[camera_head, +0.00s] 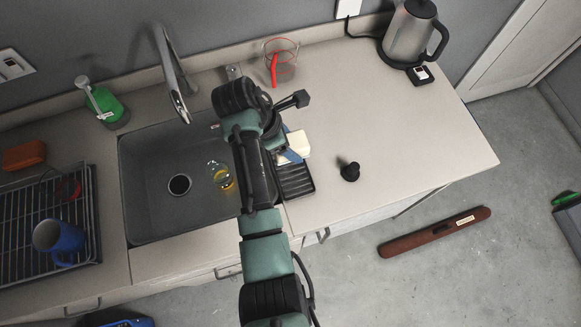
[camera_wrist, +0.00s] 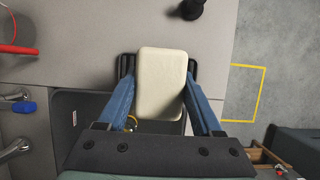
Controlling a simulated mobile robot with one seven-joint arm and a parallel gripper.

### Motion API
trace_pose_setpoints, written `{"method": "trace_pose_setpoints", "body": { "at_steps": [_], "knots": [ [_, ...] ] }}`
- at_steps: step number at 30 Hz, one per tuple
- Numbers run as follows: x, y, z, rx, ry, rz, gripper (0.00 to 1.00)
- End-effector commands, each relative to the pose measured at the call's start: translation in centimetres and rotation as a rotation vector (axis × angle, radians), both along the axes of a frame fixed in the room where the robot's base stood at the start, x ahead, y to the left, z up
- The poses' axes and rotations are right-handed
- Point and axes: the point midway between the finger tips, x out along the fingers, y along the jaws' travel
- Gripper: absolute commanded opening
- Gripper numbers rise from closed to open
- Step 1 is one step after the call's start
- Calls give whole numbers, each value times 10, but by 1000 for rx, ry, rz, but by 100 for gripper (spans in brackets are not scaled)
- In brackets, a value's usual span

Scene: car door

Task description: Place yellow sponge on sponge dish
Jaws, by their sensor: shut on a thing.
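The pale cream-yellow sponge (camera_head: 297,148) is between the blue fingers of my gripper (camera_head: 290,147), right of the sink. In the wrist view the sponge (camera_wrist: 160,75) is gripped on both long sides by my gripper (camera_wrist: 161,83). The black ribbed sponge dish (camera_head: 296,182) lies on the counter beside the sink's right edge. In the wrist view the dish (camera_wrist: 126,66) shows on both sides of the sponge, which covers its middle. I cannot tell whether the sponge touches the dish. My arm hides part of the dish in the head view.
The sink (camera_head: 150,205) holds a clear yellowish glass (camera_head: 220,177). A black stopper-like object (camera_head: 349,171) stands right of the dish. A glass with a red item (camera_head: 280,62) stands behind, near the faucet (camera_head: 172,75).

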Motion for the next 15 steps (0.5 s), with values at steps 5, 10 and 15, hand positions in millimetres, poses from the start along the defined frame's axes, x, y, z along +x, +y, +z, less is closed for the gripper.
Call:
{"method": "trace_pose_setpoints", "body": {
  "at_steps": [5, 10, 15],
  "knots": [
    [-2, 0, -31, -1, 6, 0, 22],
    [-1, 0, -50, -1, 2, 0, 22],
    [-1, 0, -67, 0, 5, 0, 22]
  ]
}}
